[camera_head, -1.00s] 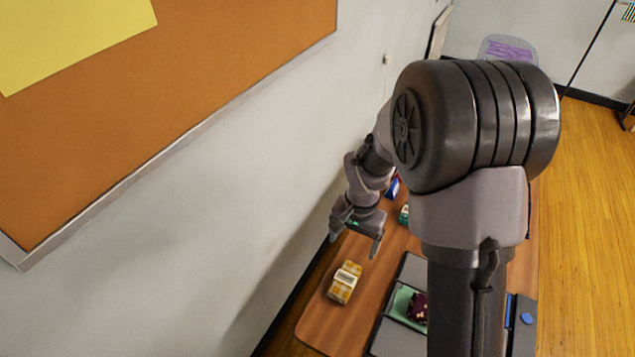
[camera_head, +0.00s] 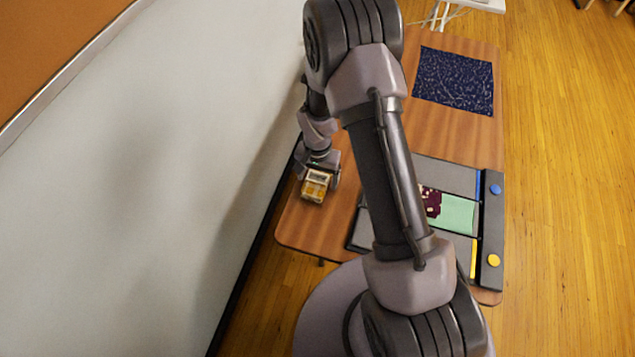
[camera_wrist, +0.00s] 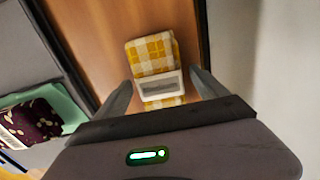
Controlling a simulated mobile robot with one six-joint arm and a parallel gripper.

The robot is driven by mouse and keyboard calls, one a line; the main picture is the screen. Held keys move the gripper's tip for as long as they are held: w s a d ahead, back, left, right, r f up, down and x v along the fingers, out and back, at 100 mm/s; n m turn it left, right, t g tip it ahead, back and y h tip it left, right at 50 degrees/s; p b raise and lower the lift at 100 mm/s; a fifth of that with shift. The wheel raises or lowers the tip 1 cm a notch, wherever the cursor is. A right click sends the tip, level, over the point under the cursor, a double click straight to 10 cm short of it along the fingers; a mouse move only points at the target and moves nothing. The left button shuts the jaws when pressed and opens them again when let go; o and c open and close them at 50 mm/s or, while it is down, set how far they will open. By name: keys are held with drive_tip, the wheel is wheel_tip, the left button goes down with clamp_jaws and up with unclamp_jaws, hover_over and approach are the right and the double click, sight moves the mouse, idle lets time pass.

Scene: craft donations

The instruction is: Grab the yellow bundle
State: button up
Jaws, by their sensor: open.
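The yellow bundle (camera_head: 315,185) is a yellow-and-white checked cloth block with a white paper band. It lies on the wooden table near the wall-side edge. In the wrist view the yellow bundle (camera_wrist: 152,58) sits ahead of my gripper (camera_wrist: 160,92), with its near banded end between the two open fingers. The fingers stand apart from its sides, with a gap on both sides. In the head view my gripper (camera_head: 319,168) is over the far end of the bundle and partly hides it. Whether the fingers reach down to the table is unclear.
A grey sorting tray (camera_head: 440,171) with a green section (camera_head: 457,214) lies to the right. A dark maroon patterned bundle (camera_head: 432,202) is in it. A dark blue patterned cloth (camera_head: 455,80) lies at the far end of the table. The wall (camera_head: 190,130) is close on the left.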

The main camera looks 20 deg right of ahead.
drive_tip(key=c, duration=1.5)
